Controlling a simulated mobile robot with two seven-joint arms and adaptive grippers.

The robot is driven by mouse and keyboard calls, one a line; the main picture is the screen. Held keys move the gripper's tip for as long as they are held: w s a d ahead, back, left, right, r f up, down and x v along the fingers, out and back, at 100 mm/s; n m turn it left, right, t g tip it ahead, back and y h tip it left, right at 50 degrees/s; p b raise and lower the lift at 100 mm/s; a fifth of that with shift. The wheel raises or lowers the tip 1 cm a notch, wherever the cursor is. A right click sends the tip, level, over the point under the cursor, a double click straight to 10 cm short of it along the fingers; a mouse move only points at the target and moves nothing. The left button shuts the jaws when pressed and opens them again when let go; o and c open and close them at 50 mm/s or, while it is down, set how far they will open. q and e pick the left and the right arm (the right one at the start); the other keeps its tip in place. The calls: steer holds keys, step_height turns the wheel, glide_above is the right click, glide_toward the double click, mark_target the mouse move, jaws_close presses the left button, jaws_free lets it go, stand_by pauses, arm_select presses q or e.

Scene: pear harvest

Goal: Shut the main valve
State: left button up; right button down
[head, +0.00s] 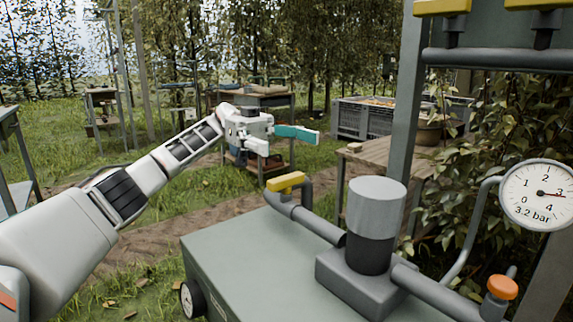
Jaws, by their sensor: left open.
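A yellow valve handle (286,181) sits on the grey pipe at the far end of the pump cart. In the picture it slants up to the right, while the pipe below it runs down to the right. An orange knob (502,287) tops the pipe at the lower right. No label shows which of these is the main valve. My left gripper (290,142) is open and empty, above and beyond the yellow handle in the picture, apart from it. My right gripper is out of view.
A round gauge (538,196) reads about 3.2 bar. A grey pump (376,207) stands on the green-grey cart (240,250). A post and leafy branches crowd the right side.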

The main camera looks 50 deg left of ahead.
arm_select(q)
steer(key=shift+r, duration=1.3)
